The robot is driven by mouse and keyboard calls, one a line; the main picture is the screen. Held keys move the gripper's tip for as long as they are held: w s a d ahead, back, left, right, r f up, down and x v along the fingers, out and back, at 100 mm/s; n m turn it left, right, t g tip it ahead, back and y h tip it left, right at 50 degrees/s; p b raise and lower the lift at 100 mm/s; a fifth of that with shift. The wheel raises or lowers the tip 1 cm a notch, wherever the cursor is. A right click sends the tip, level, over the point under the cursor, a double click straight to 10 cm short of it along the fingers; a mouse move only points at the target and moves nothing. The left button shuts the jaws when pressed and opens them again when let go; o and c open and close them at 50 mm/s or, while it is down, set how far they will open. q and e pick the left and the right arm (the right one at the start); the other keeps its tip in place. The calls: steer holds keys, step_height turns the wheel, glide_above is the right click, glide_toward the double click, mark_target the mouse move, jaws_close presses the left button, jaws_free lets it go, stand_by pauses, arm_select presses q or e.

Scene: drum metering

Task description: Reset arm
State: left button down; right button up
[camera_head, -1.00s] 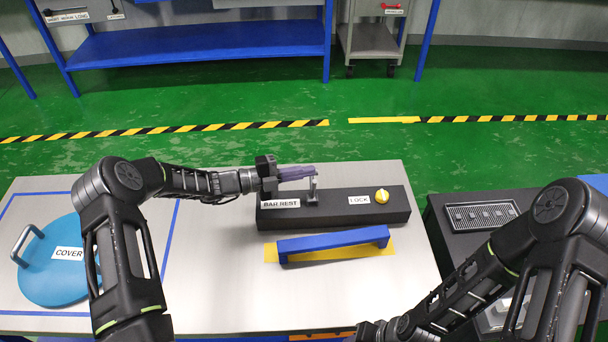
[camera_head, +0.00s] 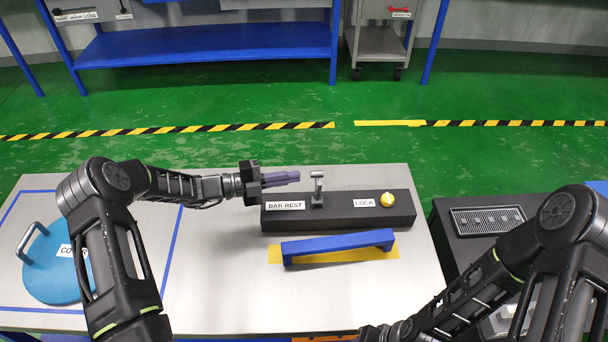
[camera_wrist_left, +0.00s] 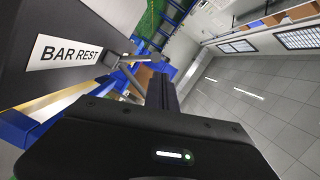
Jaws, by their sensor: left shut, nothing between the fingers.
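My left gripper (camera_head: 284,177) is shut and empty, its purple-grey fingers pointing right. It is just above and behind the left end of the black block with the BAR REST label (camera_head: 285,205). A grey metal bar rest post (camera_head: 317,190) stands on that block, a little right of the fingertips with a small gap. In the left wrist view, the BAR REST label (camera_wrist_left: 65,52) is at upper left. The yellow lock knob (camera_head: 387,199) sits at the block's right end. My right arm comes in from the right; its gripper is cut off at the bottom edge.
A blue bar handle (camera_head: 338,244) lies on a yellow strip in front of the block. A blue round cover (camera_head: 55,270) with a grey handle lies at the table's left. A black unit with a drain grate (camera_head: 488,220) stands to the right.

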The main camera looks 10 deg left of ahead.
arm_select(q)
steer(key=shift+v, duration=1.1)
steer(key=shift+r, duration=0.25)
